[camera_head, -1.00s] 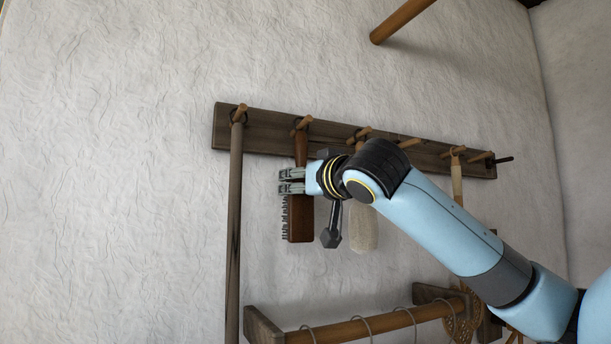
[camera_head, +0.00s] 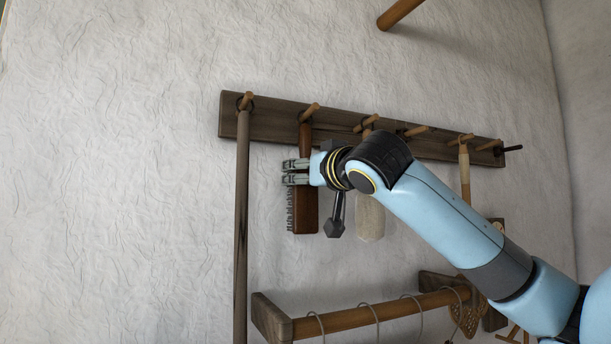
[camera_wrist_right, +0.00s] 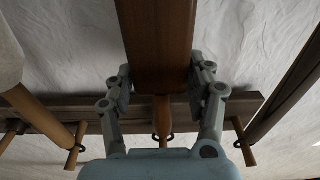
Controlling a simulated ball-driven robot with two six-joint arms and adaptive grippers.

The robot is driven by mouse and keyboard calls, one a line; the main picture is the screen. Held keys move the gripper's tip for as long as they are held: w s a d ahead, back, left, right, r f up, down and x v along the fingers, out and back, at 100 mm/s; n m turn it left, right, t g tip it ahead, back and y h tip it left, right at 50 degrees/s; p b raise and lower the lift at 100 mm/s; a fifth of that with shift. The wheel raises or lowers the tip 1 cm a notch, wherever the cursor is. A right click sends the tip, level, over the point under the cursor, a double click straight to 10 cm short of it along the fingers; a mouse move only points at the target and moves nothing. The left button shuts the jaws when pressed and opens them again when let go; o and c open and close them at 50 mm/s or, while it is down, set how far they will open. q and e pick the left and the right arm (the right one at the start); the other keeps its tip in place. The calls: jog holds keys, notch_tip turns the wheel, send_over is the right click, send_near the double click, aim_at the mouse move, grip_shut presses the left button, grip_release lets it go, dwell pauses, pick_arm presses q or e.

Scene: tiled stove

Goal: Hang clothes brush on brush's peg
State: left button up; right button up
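The clothes brush (camera_head: 305,213) is brown wood with dark bristles along its left side. It is upright below the second peg from the left (camera_head: 310,112) on the wall rail, its handle reaching up to that peg. It also shows in the right wrist view (camera_wrist_right: 160,45). My right gripper (camera_head: 297,172) comes in from the right at the brush's upper body. In the wrist view its fingers (camera_wrist_right: 160,78) lie against both sides of the brush and look shut on it. I cannot tell whether the brush's loop is around the peg. My left gripper is not in view.
The dark wooden rail (camera_head: 275,120) has several pegs. A long pole (camera_head: 242,220) hangs left of the brush, and a pale brush (camera_head: 370,217) right of it, partly behind my arm. A rod with hooks (camera_head: 345,319) is below. Bare wall lies left.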

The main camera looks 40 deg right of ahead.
aim_at(306, 119)
jog(key=o, duration=0.3)
notch_tip(306, 119, up, 10)
dwell(0.5)
jog(key=shift+f, duration=0.1)
